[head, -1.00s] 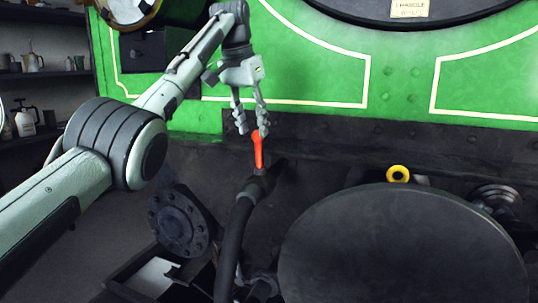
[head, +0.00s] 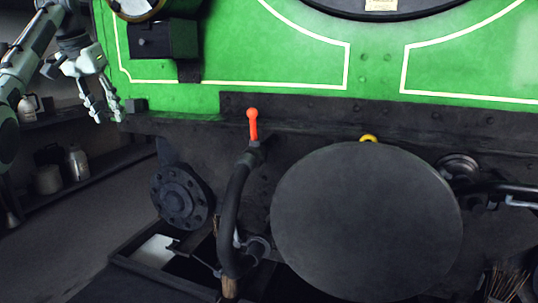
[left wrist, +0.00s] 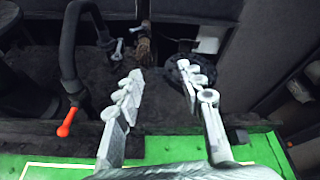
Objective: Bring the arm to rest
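My left gripper (head: 108,110) is at the left of the head view, in front of the left end of the green tram front. Its fingers are spread apart with nothing between them; they also show apart in the left wrist view (left wrist: 168,100). A red-orange lever (head: 252,124) stands upright on top of a black hose pipe (head: 234,205), well to the right of the gripper. The lever also shows at the left of the left wrist view (left wrist: 68,122). My right gripper is not in view.
A large round dark buffer (head: 366,222) stands out at the centre right. A round bolted flange (head: 181,197) hangs below the beam. Shelves with cans (head: 78,162) are at the far left. A dark open box (head: 122,248) lies low at the front.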

